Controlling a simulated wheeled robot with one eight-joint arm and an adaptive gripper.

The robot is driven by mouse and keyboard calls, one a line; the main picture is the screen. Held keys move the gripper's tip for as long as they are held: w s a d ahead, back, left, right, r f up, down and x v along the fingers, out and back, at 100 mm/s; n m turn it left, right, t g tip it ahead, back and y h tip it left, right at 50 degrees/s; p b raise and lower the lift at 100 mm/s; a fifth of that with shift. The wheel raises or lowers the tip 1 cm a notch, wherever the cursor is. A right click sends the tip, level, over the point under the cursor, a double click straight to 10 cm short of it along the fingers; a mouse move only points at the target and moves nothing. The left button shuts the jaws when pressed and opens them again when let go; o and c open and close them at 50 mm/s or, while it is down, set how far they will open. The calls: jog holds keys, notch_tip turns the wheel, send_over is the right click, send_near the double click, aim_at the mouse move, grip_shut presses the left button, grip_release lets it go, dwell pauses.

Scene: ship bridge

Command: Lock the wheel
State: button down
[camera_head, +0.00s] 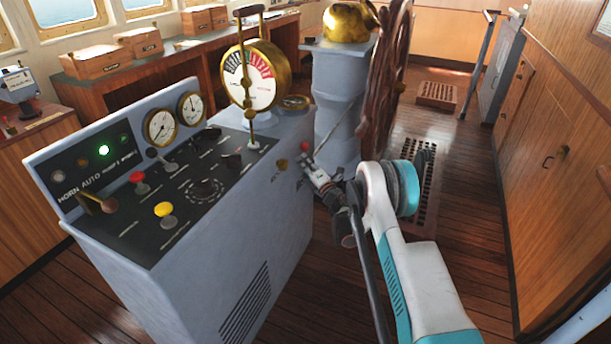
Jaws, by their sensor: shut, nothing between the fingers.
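The ship's wheel (386,75) is wooden and stands upright, seen nearly edge-on, behind the grey console (262,195) on a grey pedestal (338,85) with a brass top. My gripper (305,160) is shut and empty beside the console's right end face, below the wheel. A small red knob (305,147) shows just above the fingertips; I cannot tell whether they touch it. A brass fitting (282,164) sits on the same face to the left, with small unreadable lettering below. A thin grey rod (324,141) slants up from near the gripper; its ends are unclear.
Wooden cabinets (560,150) line the right. Floor between them is open, with grates (437,95).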

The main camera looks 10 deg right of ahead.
jog(key=shift+w+d+r, duration=0.25)
jog(key=shift+w+r, duration=0.1)
jog(key=shift+w, duration=0.35)
jog(key=shift+r, duration=0.1)
jog(key=shift+w+d+r+m+g+h, duration=0.2)
jog(key=shift+r+m+g+h, duration=0.1)
jog(key=shift+m, duration=0.3)
